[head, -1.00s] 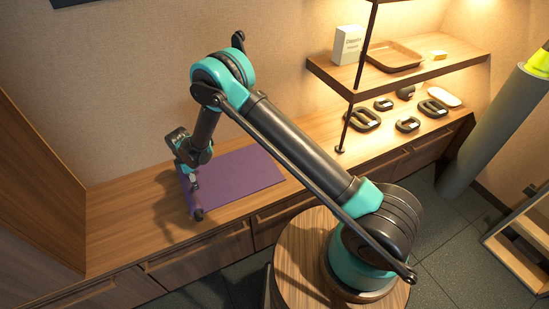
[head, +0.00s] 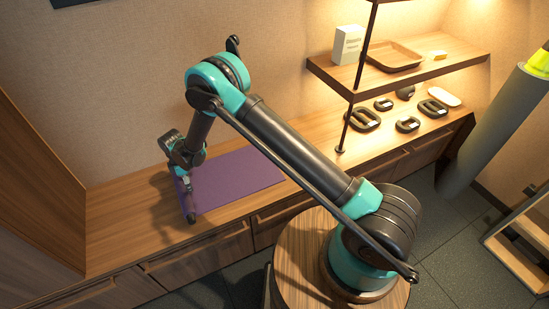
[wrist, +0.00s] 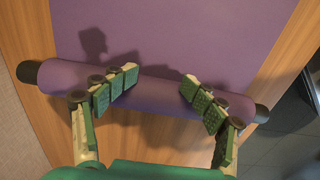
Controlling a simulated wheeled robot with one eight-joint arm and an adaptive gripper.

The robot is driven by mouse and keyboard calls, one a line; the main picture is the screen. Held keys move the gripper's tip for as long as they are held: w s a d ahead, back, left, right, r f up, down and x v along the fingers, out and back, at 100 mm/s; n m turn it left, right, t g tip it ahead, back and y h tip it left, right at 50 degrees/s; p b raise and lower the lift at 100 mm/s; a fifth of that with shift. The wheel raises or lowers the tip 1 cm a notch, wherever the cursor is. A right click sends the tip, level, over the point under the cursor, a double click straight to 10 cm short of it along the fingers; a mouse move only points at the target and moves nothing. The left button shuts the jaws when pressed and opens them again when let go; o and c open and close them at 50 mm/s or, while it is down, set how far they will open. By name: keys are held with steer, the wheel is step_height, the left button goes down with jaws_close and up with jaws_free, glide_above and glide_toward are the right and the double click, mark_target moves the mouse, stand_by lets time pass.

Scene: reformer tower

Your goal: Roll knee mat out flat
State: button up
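The purple knee mat (head: 235,178) lies mostly flat on the wooden counter, and its flat part also shows in the wrist view (wrist: 180,35). Its left end is still a thin roll (wrist: 150,92) around a rod with dark end caps. My gripper (head: 188,183) is at this roll on the mat's left end. In the wrist view, the two green-padded fingers of my gripper (wrist: 158,92) are spread wide over the roll. The fingertips touch or nearly touch it; I cannot tell which.
The wooden counter (head: 120,215) has a tall wooden panel (head: 40,175) at its left end. To the right, a shelf (head: 400,75) holds a white box (head: 347,45) and a tray (head: 394,56). Several dark hand weights (head: 408,124) lie below it. The counter between roll and panel is clear.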

steer(key=shift+w+d, duration=0.3)
steer(key=shift+d, duration=0.2)
step_height(320, 180, up, 9)
stand_by(0.7)
stand_by(0.3)
